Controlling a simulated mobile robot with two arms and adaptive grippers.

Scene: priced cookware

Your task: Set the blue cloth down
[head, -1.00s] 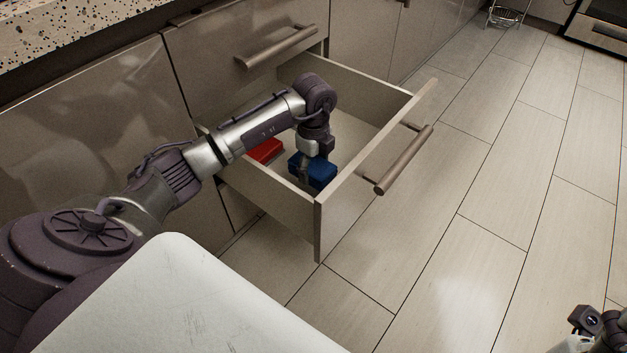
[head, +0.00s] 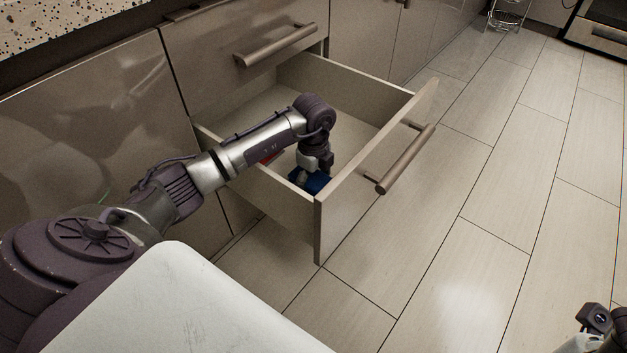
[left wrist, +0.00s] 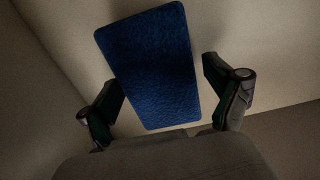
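The blue cloth (head: 318,183) is a folded, flat block inside the open drawer (head: 335,220), close behind its front panel. In the left wrist view the cloth (left wrist: 155,65) lies between my two fingers. My left gripper (left wrist: 165,85) is open around it, with a narrow gap at the right finger; the left finger is at or very near the cloth's edge. In the head view my left gripper (head: 313,177) points down over the cloth and hides part of it. Part of my right gripper (head: 594,325) shows at the bottom right corner; its fingers are not clear.
A red item (head: 270,157) lies in the drawer to the left, mostly hidden by my arm. The drawer walls stand close around my left gripper. The drawer handle (head: 405,160) juts out over the tiled floor (head: 470,230), which is clear on the right.

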